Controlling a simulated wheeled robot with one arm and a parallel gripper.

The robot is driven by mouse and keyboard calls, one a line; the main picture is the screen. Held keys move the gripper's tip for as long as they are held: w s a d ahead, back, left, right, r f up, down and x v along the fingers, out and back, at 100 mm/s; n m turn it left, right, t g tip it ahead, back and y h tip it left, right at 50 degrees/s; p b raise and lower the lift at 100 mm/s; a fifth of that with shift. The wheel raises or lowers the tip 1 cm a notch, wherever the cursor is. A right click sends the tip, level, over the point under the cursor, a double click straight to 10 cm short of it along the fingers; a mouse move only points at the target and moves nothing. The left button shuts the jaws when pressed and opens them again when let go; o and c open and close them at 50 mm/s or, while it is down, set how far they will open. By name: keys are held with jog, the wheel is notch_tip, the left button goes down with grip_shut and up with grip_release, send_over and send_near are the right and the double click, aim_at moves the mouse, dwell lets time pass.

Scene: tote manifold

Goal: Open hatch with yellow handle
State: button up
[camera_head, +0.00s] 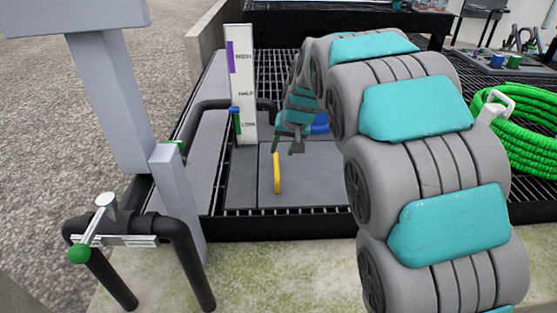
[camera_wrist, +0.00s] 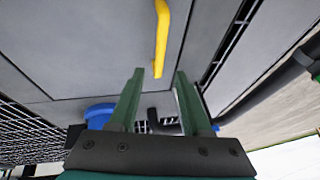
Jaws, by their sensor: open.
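The yellow handle (camera_head: 277,173) stands up from a flat grey hatch panel (camera_head: 315,185) on the black grated platform. The hatch looks closed, lying flush with the panels around it. My gripper (camera_head: 289,150) is above the panel, a little right of the handle in the head view, and apart from it. In the wrist view the yellow handle (camera_wrist: 160,40) lies beyond the fingertips, near the middle top. My gripper (camera_wrist: 159,75) shows two green fingers spread apart with nothing between them. The handle's far end is cut off in the wrist view.
A white level gauge post (camera_head: 241,85) and black pipe (camera_head: 200,108) stand behind and left of the hatch. A blue round part (camera_head: 320,124) is partly hidden behind my arm. A coiled green hose (camera_head: 535,135) lies at right. A green-knobbed valve lever (camera_head: 79,253) is front left.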

aim_at(277, 164)
jog(key=x, duration=0.7)
jog(key=shift+f+p, duration=0.25)
jog(key=shift+p, duration=0.05)
grip_shut()
jog(key=shift+r, duration=0.1)
dwell(1.0)
